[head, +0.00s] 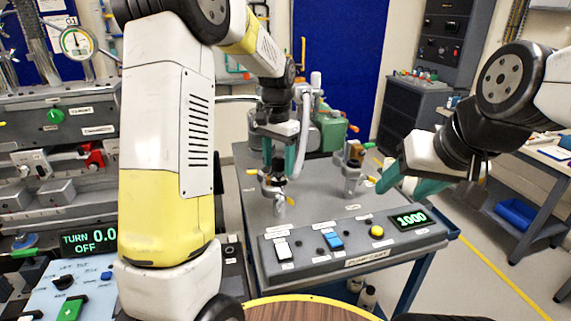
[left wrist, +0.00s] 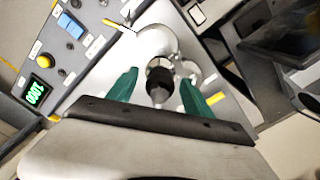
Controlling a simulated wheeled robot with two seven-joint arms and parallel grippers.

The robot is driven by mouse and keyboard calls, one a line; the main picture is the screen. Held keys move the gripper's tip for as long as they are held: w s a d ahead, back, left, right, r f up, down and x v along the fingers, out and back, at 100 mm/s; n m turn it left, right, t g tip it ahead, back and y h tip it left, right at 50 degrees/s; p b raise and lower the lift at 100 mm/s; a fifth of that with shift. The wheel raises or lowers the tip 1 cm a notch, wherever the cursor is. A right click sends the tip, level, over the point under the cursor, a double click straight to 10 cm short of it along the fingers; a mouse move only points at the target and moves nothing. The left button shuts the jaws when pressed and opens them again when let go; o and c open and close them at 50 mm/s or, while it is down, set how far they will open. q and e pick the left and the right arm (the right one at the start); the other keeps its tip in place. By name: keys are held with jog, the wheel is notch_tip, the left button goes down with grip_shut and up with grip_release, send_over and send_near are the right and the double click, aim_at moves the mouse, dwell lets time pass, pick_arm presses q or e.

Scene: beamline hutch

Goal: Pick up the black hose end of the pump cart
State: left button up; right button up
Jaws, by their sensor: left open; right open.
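The black hose end (left wrist: 159,84) shows in the left wrist view between the two green fingers of my left gripper (left wrist: 158,88). Gaps show on both sides of it, and the fingers look apart from it. In the head view my left gripper (head: 278,158) points down over the pump cart (head: 330,200), above a metal valve fitting (head: 275,190) with a yellow handle. There the hose end is mostly hidden by the gripper. My right gripper (head: 408,187) is open and empty, off the cart's right side.
The cart's front panel has a white switch (head: 282,249), a blue switch (head: 333,241), a yellow button (head: 377,231) and a display (head: 411,219) reading 1000. A second valve (head: 352,168) stands to the right on the cart top. A green pump (head: 328,134) is behind.

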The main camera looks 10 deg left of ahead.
aim_at(278, 159)
pick_arm(q)
grip_shut()
jog(key=shift+r, duration=0.1)
dwell(0.4)
jog(key=shift+r, duration=0.7)
notch_tip(278, 159, up, 2)
jog(key=shift+s+r, duration=0.1)
jog(key=s+a+r, duration=0.1)
jog(key=s, duration=1.4)
jog(key=shift+s+a, duration=0.35)
